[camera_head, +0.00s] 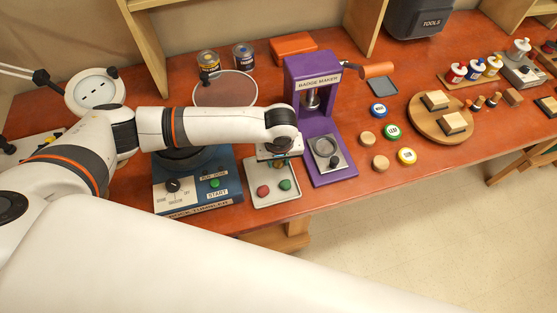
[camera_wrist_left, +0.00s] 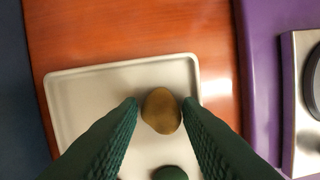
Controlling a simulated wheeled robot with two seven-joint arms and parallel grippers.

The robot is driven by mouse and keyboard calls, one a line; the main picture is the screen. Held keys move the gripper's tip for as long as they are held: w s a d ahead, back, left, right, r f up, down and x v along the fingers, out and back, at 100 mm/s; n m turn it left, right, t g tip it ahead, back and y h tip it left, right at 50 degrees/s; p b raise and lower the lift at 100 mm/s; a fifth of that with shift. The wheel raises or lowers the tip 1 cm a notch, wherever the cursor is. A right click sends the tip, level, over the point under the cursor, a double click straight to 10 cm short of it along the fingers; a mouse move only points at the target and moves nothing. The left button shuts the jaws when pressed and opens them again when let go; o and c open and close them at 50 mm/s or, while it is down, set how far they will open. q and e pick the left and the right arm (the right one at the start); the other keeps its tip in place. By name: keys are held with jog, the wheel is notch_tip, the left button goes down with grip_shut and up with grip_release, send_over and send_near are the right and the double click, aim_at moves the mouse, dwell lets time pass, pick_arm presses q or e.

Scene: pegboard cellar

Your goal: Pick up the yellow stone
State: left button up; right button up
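My left gripper (camera_wrist_left: 160,104) is open, with one dark ribbed finger on each side of the stone and a thin gap showing at the sides. My right gripper is not in view.
The blue rock tumbler (camera_head: 226,195) stands close left of the tray. The purple badge maker (camera_head: 329,165) stands close right of it, with a taller frame behind. Wooden discs and coloured badges (camera_head: 392,131) lie further right. The table's front edge is just before the tray.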

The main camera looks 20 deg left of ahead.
pick_arm(q)
jog(key=c, duration=0.6)
